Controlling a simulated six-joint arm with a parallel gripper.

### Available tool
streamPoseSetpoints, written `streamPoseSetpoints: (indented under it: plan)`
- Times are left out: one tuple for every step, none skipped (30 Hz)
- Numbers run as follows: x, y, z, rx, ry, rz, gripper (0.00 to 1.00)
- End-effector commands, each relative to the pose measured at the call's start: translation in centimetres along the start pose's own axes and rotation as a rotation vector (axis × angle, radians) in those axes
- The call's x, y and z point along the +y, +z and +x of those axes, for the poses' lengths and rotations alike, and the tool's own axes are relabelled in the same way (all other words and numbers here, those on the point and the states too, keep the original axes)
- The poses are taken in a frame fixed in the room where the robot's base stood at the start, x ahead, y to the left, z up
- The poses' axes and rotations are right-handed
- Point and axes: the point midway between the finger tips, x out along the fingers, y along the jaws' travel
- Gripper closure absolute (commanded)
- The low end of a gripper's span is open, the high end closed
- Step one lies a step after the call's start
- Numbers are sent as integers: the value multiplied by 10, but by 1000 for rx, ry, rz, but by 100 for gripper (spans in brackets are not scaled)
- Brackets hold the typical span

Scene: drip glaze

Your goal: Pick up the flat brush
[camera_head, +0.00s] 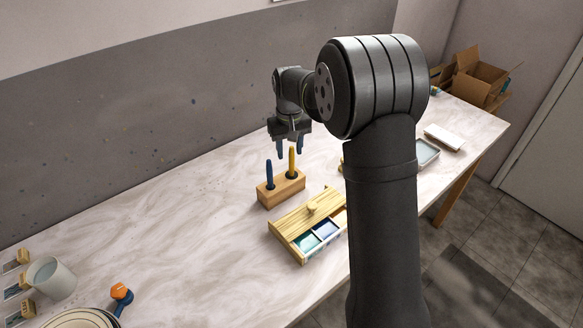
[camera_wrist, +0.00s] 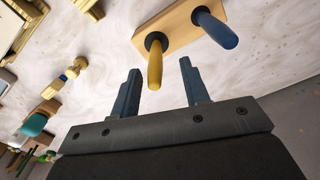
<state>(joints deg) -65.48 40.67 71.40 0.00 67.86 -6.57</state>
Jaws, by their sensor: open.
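A wooden block (camera_head: 283,191) stands on the marbled table with two upright handles in it, a blue handle (camera_head: 269,173) and a yellow handle (camera_head: 292,161). Their lower ends are hidden in the block, so I cannot tell which one is the flat brush. My gripper (camera_head: 290,149) is open and empty, pointing down above the block, close to the yellow handle's top. In the wrist view, the yellow handle (camera_wrist: 155,65) shows between the two blue fingers, nearer the left one. The blue handle (camera_wrist: 215,29) stands to the right, outside the fingers.
A wooden paint box (camera_head: 292,232) with blue and green wells sits in front of the block. A mug (camera_head: 66,283), an orange-topped tool (camera_head: 120,291) and plates (camera_head: 80,320) are at the lower left. A shallow tray (camera_head: 428,155) lies right of my arm. The table left of the block is clear.

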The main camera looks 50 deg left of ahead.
Motion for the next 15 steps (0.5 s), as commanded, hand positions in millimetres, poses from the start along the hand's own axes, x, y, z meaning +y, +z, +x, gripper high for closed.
streamPoseSetpoints:
  plan:
    - [1, 1, 6, -4, 0, 1, 58]
    - [2, 1, 10, -5, -1, 1, 58]
    - [4, 1, 16, -4, -1, 1, 58]
    - [5, 1, 21, -4, -1, 1, 58]
    - [6, 1, 26, -5, -1, 1, 58]
    - [7, 1, 32, -4, -1, 1, 58]
    - [7, 1, 36, -4, -1, 0, 58]
    - [6, 1, 40, -4, -1, 0, 58]
    - [6, 1, 44, -3, -1, 0, 58]
    - [6, 1, 46, -2, 0, 0, 58]
    - [6, 1, 48, -1, 0, 0, 58]
    - [6, 1, 49, 0, 0, 0, 58]
    - [6, 1, 50, 0, 0, 0, 58]
    - [6, 1, 50, 0, 0, 0, 58]
    - [6, 1, 50, 0, 0, 0, 58]
